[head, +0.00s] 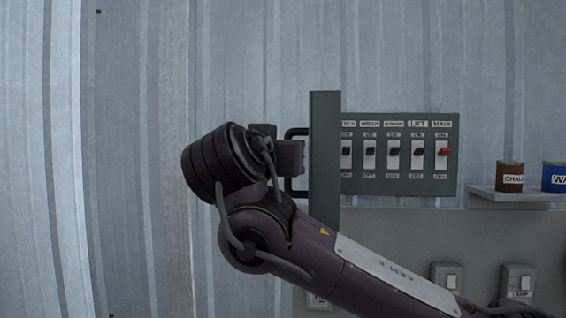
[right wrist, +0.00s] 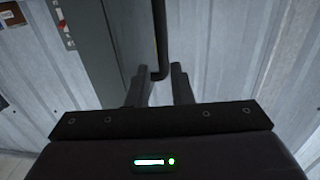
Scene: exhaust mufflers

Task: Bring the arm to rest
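My right arm comes in from the lower right in the head view and bends up to its gripper (head: 290,156) beside the cabinet door's black handle (head: 291,187). In the right wrist view, my right gripper's two fingers (right wrist: 158,88) stand apart with a clear gap. The handle (right wrist: 160,38) runs down to a bend at this gap, and no finger is seen closed on it. Whether the bar lies between the fingertips or just beyond them I cannot tell. My left gripper is not in view.
The grey-green door (head: 325,145) stands swung out at the left of a switch panel (head: 400,187) with several black levers and a red MAIN lever (head: 443,151). A shelf (head: 515,197) holds a brown CHALK tin (head: 510,177) and a blue tin (head: 556,178). Corrugated wall fills the left.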

